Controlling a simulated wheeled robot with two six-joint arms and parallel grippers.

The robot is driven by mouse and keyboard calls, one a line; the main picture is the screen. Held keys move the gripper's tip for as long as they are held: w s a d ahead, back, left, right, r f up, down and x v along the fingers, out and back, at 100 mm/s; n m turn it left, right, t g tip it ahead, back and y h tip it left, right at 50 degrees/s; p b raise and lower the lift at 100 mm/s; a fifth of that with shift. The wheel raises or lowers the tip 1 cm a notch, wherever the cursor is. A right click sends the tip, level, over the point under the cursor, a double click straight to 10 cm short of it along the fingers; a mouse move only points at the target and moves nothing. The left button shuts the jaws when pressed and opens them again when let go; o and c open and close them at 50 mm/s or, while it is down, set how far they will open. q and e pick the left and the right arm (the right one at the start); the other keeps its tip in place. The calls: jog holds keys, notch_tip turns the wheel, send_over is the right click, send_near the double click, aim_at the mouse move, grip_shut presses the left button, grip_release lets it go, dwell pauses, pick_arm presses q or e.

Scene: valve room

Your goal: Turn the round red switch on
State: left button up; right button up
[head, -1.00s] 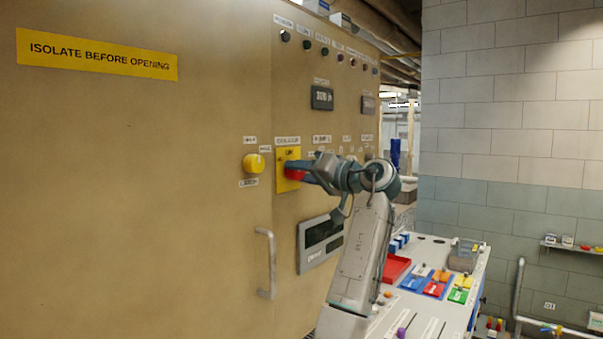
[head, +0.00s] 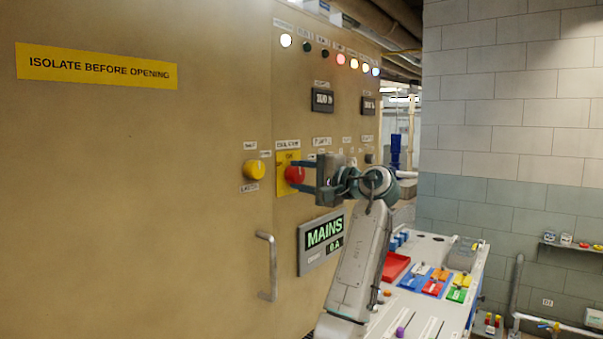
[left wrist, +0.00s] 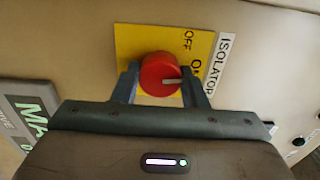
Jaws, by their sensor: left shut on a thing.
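The round red switch (head: 294,174) sits on a yellow plate (head: 283,157) on the tan cabinet's front. In the left wrist view the red switch (left wrist: 157,70) lies between my two fingers, and the white mark on its face points right, toward the ON side of the yellow plate (left wrist: 128,38). My left gripper (head: 297,175) is shut on the switch, one finger on each side. My right gripper is not in view.
A yellow knob (head: 253,167) is left of the switch. A lit MAINS display (head: 323,237) is below it, and a vertical door handle (head: 267,266) at lower left. Several indicator lamps (head: 340,59) glow above. A control desk (head: 438,256) stands at right.

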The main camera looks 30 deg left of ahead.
pick_arm(q)
jog(key=shift+r+m+p, duration=0.1)
jog(key=shift+m+p, duration=0.2)
jog(key=shift+m, duration=0.6)
jog(key=o, duration=1)
jog(key=shift+c, duration=0.2)
jog(key=shift+w, duration=0.1)
jog(key=shift+d, duration=0.1)
jog(key=shift+d+f, duration=0.2)
jog(key=shift+d, duration=0.1)
jog(key=d+b, duration=0.4)
jog(key=d, duration=0.6)
jog(key=shift+s, duration=0.45)
